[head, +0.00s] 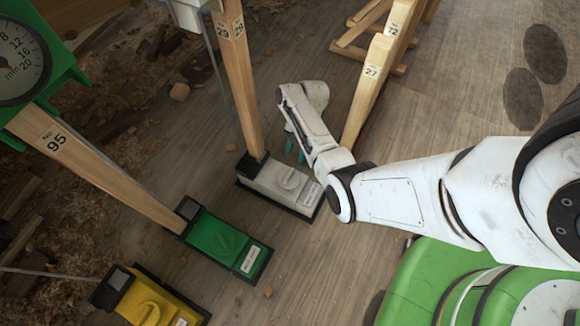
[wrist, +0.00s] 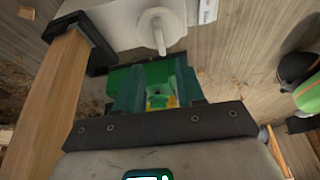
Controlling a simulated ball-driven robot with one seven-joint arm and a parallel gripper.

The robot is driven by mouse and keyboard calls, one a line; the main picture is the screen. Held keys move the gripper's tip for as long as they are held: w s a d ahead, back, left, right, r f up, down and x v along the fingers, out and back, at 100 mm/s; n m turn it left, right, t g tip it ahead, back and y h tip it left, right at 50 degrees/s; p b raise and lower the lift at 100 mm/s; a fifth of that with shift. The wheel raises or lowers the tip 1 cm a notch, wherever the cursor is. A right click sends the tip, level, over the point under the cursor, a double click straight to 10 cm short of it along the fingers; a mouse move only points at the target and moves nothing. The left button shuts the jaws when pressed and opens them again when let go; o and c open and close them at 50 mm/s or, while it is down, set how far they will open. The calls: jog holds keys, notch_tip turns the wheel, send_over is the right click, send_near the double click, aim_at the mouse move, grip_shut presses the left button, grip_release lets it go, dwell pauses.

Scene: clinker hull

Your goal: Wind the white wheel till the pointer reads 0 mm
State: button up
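The white wheel, a small knob with a bar handle, sits on top of the white box (head: 262,179). The wheel (head: 291,181) shows in the head view and, larger, near the top of the wrist view (wrist: 158,30). My gripper (head: 295,148) is just above and behind the white box in the head view, apart from the wheel. In the wrist view its two green fingers (wrist: 156,88) are spread with no wheel between them. The white housing (head: 188,14) at the top of the post is cut off, and its pointer and scale are hidden.
A wooden post (head: 240,85) marked 29 rises beside the white box. A green box (head: 222,247) and a yellow box (head: 150,303) stand nearer. A green-framed dial (head: 22,62) is at far left. Open floor lies at upper right.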

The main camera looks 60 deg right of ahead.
aim_at(289, 174)
jog(key=b+x, duration=0.4)
jog(key=x, duration=0.5)
jog(key=shift+f, duration=0.2)
grip_shut()
